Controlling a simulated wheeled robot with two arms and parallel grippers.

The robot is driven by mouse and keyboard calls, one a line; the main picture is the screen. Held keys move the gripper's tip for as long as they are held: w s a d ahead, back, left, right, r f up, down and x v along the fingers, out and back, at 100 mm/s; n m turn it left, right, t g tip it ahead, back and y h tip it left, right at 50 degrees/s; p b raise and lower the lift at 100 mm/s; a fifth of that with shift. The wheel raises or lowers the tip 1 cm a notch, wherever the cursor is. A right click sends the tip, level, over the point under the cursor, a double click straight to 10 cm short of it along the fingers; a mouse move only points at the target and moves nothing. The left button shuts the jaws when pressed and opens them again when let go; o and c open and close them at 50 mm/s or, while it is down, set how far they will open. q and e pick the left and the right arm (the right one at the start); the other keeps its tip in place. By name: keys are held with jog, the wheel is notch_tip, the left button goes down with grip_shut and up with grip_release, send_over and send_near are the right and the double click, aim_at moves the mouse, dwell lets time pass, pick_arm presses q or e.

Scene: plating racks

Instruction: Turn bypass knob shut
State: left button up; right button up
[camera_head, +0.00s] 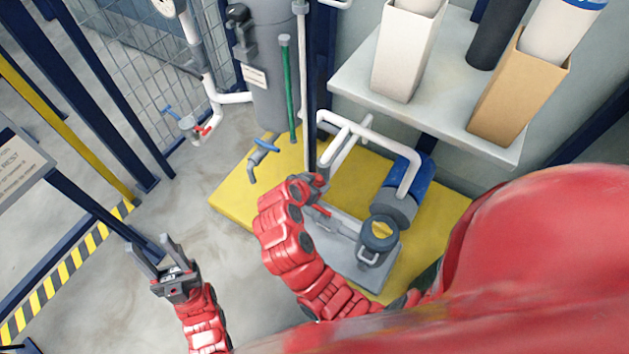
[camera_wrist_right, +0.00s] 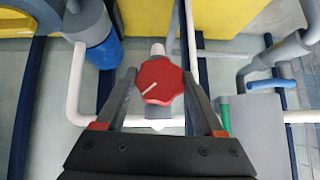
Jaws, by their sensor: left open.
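The red knob (camera_wrist_right: 161,82) is in the middle of the right wrist view. It has a scalloped rim and a white line slanting from its centre to the lower left. In the head view my right gripper (camera_head: 320,183) is at the white pipework above the yellow base, and my red forearm hides the knob. My left gripper (camera_head: 151,245) is open and empty over the bare floor at lower left.
A blue pump (camera_head: 403,186) and white pipes stand on the yellow base (camera_head: 235,192). A grey tank (camera_head: 275,70) is behind. A shelf (camera_head: 440,85) with boxed cylinders overhangs at upper right.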

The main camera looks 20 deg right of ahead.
jog(key=c, duration=0.5)
jog(key=shift+w+a+r+n+g+h+p, duration=0.1)
jog(key=shift+n+g+h+p, duration=0.2)
jog(key=shift+g+h+p, duration=0.15)
jog(key=shift+r+n+g+h+p, duration=0.1)
jog(key=shift+n+g+h+p, duration=0.25)
jog(key=shift+g+p, duration=0.15)
jog(key=shift+w+f+n+g+h+p, duration=0.1)
jog(key=shift+f+n+g+h+p, duration=0.15)
jog(key=shift+n+g+h, duration=0.65)
jog(key=shift+c, duration=0.2)
jog(key=shift+f+n+g+h, duration=0.1)
jog(key=shift+n+g+h, duration=0.45)
jog(key=shift+g+h, duration=0.4)
jog(key=o, duration=1.4)
